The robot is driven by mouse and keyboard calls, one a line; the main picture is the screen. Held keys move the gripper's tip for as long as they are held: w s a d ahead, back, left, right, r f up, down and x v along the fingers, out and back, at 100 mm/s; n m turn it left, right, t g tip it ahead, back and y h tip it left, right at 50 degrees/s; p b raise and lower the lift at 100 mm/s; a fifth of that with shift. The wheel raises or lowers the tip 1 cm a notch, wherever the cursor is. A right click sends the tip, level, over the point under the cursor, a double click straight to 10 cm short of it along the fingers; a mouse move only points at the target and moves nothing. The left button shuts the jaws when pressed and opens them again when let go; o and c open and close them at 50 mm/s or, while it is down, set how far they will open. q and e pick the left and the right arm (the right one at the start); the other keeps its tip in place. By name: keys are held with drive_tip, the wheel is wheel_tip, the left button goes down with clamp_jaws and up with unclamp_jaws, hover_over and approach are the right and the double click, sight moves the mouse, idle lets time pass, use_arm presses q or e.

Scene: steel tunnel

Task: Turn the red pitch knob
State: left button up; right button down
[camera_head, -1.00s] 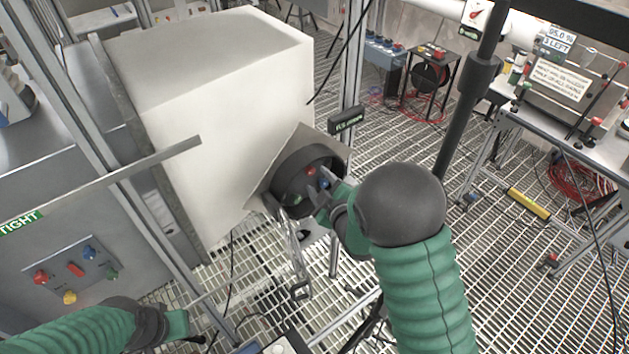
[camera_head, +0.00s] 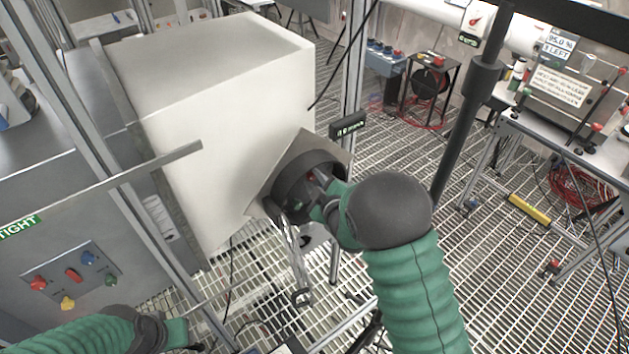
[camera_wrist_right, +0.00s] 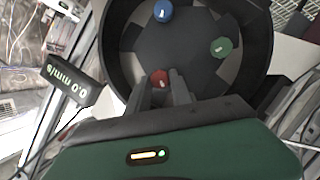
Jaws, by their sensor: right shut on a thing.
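The red knob (camera_wrist_right: 158,76) sits inside a round dark housing (camera_wrist_right: 262,40) with a blue knob (camera_wrist_right: 163,11) and a green knob (camera_wrist_right: 221,47). In the head view this housing (camera_head: 283,178) is on an angled plate at the corner of a large white box. My right gripper (camera_wrist_right: 162,86) has its fingers on the red knob and is shut on it. The fingers hide part of the knob. In the head view my right gripper (camera_head: 318,190) reaches into the housing. My left gripper (camera_head: 190,338) is low at the left, its fingers not clear.
A small dark display (camera_wrist_right: 66,84) hangs beside the housing. The white box (camera_head: 225,110) fills the space left of it. A panel (camera_head: 75,275) with coloured knobs is at far left. A dark pole (camera_head: 465,120) stands right of my right arm.

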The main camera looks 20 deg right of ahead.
idle(0.3)
drive_tip(key=m, duration=0.1)
drive_tip(key=m+g+y+p, duration=0.1)
drive_tip(key=shift+d+r+m, duration=0.2)
drive_tip(key=shift+m, duration=0.2)
drive_tip(key=shift+w+d+m+g+y+p, duration=0.15)
drive_tip(key=shift+m+g+y+p, duration=0.25)
drive_tip(key=shift+m+y+p, duration=0.8)
drive_tip(key=c, duration=1.1)
unclamp_jaws()
drive_tip(key=shift+c, duration=0.2)
drive_tip(key=b+v, duration=0.1)
drive_tip(key=v, duration=1.5)
drive_tip(key=shift+s+r, duration=0.2)
drive_tip(key=shift+s, duration=0.15)
